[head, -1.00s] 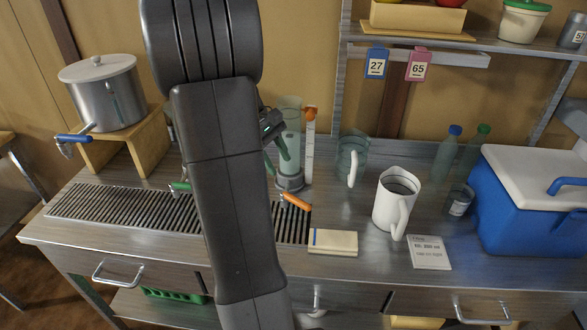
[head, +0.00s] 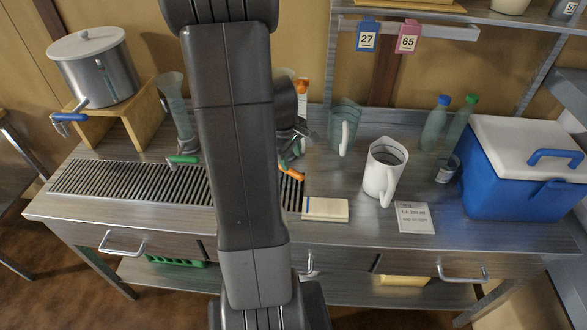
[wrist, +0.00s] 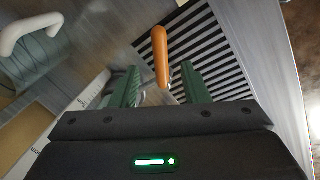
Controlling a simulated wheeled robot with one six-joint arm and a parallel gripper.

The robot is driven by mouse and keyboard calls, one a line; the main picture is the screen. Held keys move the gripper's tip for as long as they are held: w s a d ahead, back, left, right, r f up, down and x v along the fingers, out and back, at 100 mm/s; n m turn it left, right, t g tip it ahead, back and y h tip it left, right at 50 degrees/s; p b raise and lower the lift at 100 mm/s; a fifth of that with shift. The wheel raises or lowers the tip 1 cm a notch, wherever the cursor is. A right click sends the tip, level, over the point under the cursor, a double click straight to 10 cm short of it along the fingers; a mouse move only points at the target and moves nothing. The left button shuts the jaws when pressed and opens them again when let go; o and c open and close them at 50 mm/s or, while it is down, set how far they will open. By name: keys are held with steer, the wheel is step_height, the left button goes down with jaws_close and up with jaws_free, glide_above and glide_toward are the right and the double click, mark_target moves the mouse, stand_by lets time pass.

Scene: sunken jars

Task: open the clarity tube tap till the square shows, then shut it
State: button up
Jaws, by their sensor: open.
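An orange tap lever (head: 291,172) sticks out over the drain grate; the clear tube behind it is mostly hidden by my arm. My gripper (head: 292,152) is at this lever, partly hidden by my arm. In the wrist view the orange lever (wrist: 160,57) stands between and beyond the two green fingers of my gripper (wrist: 162,84), which are open with gaps on both sides. A second clear tube (head: 178,105) with a green tap lever (head: 183,160) stands to the left. I cannot tell which tube is the clarity tube. No square is visible.
A slatted drain grate (head: 130,182) lies along the counter. A metal pot (head: 98,75) with a blue tap stands on a wooden stand at left. A glass jug (head: 343,125), a white jug (head: 383,170), a card (head: 414,217), a pale block (head: 325,208) and a blue cooler (head: 515,175) stand right.

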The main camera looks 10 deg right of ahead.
mark_target(294, 172)
steer(key=f, duration=0.4)
steer(key=w+d+f, duration=0.1)
steer(key=f, duration=0.1)
steer(key=shift+f, duration=0.15)
steer(key=shift+s, duration=0.1)
jaws_close()
